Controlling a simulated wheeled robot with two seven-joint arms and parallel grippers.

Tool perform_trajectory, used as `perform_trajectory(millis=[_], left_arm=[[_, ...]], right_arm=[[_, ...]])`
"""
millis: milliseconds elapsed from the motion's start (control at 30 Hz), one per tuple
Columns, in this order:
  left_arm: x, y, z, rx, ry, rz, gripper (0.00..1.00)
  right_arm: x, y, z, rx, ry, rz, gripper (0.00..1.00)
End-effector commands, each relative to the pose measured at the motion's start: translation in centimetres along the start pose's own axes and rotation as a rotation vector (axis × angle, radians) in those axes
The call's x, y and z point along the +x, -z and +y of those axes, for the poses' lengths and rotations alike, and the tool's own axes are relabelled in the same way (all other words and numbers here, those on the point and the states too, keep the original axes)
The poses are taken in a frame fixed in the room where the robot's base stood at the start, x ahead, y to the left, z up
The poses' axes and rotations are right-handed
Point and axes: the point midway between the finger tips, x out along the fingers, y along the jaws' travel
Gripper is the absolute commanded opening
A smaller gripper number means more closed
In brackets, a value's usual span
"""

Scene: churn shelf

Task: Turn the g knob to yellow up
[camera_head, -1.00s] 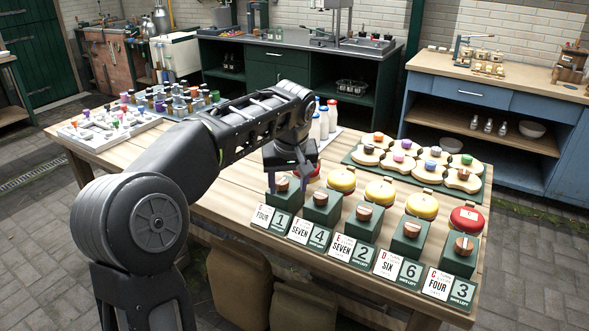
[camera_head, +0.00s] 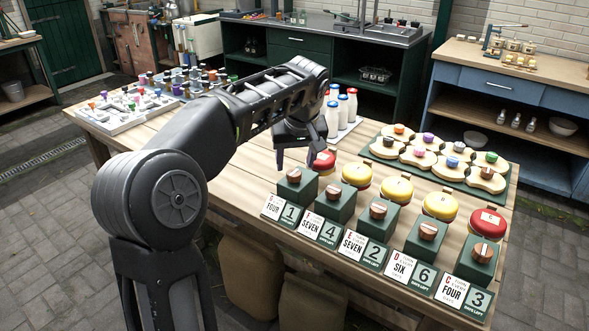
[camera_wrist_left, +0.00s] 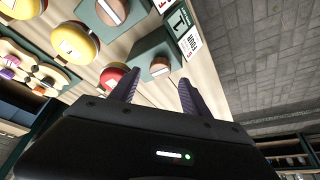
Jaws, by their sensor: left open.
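The g knob (camera_head: 294,175) is a small round wooden knob with a pale stripe, on the leftmost green block (camera_head: 297,192). Its card (camera_head: 272,207) reads FOUR; the letter is too small to read surely. A red lid (camera_head: 323,161) sits behind that block. My left gripper (camera_head: 297,163) is open and empty, just above and behind the knob, apart from it. In the left wrist view the knob (camera_wrist_left: 160,69) shows beyond and between the open fingertips (camera_wrist_left: 157,88). Which way its stripe counts as yellow up, I cannot tell. My right gripper is not in view.
Several similar knobs on green blocks run to the right, with yellow lids (camera_head: 397,187) and another red lid (camera_head: 488,222) behind. A green tray (camera_head: 500,199) of wooden pieces and several white bottles (camera_head: 342,106) stand further back. Bare tabletop (camera_head: 245,172) lies left of the row.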

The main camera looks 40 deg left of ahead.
Motion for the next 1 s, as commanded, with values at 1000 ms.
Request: perform_trajectory(millis=[1000], left_arm=[[4.0,0.0,0.0,0.0,0.0,0.0,0.21]], right_arm=[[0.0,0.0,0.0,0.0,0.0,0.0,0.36]])
